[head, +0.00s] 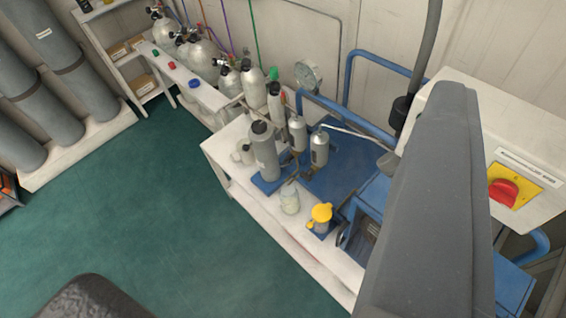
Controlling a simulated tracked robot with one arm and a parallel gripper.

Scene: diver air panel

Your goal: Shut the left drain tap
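A compressor panel with a white bench (330,262) and several upright filter cylinders stands right of centre. A grey cylinder with a dark cap (264,155) stands on a blue base at the left of the bench. Two smaller silver cylinders (319,150) (297,133) stand behind it to the right, with thin pipework below them. The left drain tap is too small or hidden to make out, so I cannot tell whether it is open or shut. My gripper's fingers are not in view; a large grey part, apparently my arm, covers the right foreground.
A yellow-capped fitting (321,213) and a clear jar (290,199) stand on the bench's front. A white box with a red knob (503,192) is at right. Blue rails (349,112) run behind. Gas cylinders (72,80) stand left. The green floor (170,200) is clear.

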